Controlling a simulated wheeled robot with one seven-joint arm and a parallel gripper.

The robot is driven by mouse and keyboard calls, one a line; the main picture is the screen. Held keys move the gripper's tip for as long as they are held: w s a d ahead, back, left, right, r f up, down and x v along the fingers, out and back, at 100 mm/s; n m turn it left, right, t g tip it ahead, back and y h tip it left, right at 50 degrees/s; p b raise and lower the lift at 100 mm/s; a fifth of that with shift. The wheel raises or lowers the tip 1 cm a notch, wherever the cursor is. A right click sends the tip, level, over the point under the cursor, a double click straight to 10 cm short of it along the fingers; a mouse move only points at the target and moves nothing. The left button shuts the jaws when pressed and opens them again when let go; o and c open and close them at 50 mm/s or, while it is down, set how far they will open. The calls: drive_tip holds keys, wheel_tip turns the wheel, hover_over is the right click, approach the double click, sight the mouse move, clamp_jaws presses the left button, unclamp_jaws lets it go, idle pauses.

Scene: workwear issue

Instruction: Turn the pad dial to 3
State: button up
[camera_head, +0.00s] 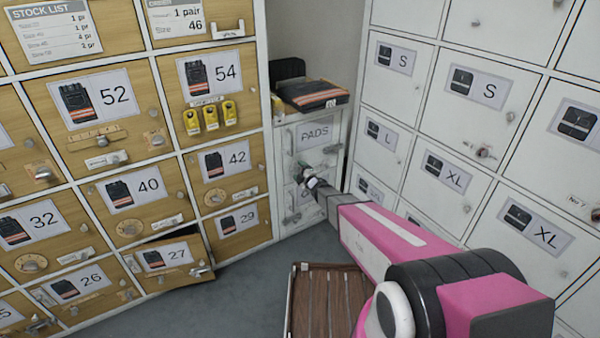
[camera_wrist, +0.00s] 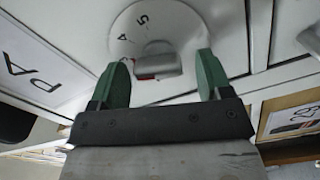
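The pad dial (camera_wrist: 133,22) is a round white plate on the white PADS locker door (camera_head: 335,128). In the wrist view its numbers 4 and 5 show, and a grey knob (camera_wrist: 160,64) with a small red mark sits on it. The rest of the numbers are hidden or out of frame. My gripper (camera_wrist: 164,62) has its two green fingers apart, one on each side of the knob, with visible gaps. In the head view my gripper (camera_head: 308,178) is at the locker front and hides most of the dial.
A dark pad pack with orange stripes (camera_head: 312,95) lies on top of the locker. Wooden numbered lockers stand at left; door 27 (camera_head: 172,262) is ajar. White lettered lockers (camera_head: 405,75) stand close at right. A slatted wooden bench (camera_head: 325,300) is on the floor below my arm.

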idle(0.3)
drive_tip(key=v, duration=1)
drive_tip(key=shift+s+d, duration=0.25)
drive_tip(key=shift+s, duration=0.05)
drive_tip(key=s+d+r+m+g+h, duration=0.2)
drive_tip(key=d+m+h, duration=0.3)
drive_tip(key=d+m, duration=0.15)
drive_tip(key=s+d+r+m+g+h, duration=0.2)
drive_tip(key=d+m+h, duration=0.35)
drive_tip(key=d, duration=0.25)
drive_tip(key=s+d+r+m+g, duration=0.1)
drive_tip(key=s+r+m+g, duration=0.2)
drive_tip(key=s, duration=0.7)
drive_tip(key=s+d+r+m+g, duration=0.2)
drive_tip(key=s+m+g, duration=0.3)
drive_tip(key=s, duration=0.6)
drive_tip(key=r+g, duration=0.1)
drive_tip(key=g, duration=0.1)
drive_tip(key=shift+d+m+g, duration=0.35)
drive_tip(key=shift+m+g, duration=0.05)
drive_tip(key=shift+y, duration=0.25)
